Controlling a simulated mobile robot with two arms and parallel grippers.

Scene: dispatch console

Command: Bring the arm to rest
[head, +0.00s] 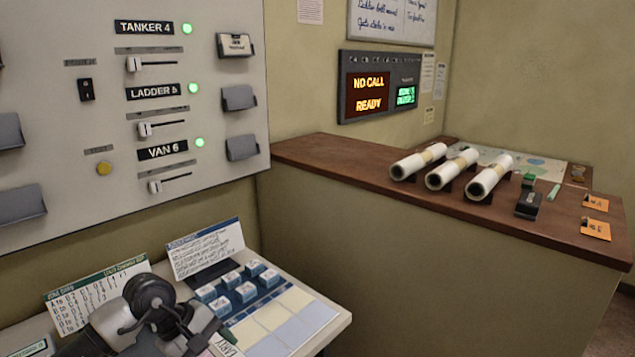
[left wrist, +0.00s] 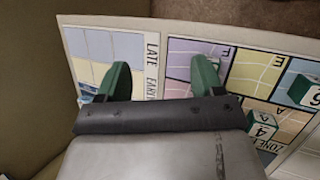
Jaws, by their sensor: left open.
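My left gripper (left wrist: 160,72) shows in the left wrist view with its two green fingers apart and nothing between them. It is over a desk board printed with coloured zones (left wrist: 195,60) and a strip lettered LATE and EARLY (left wrist: 152,62). I cannot tell its height above the board. In the head view my left arm (head: 150,310) is at the bottom left, low over the near desk, and its fingers are hard to make out there. My right gripper is in neither view.
Blue blocks (head: 246,292) stand on the near desk (head: 325,335) beside my arm, with cards (head: 205,248) behind. Numbered green-and-white blocks (left wrist: 262,128) lie right of the gripper. A switch panel (head: 220,75) rises behind. White rolls (head: 490,178) lie on the brown counter (head: 400,200).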

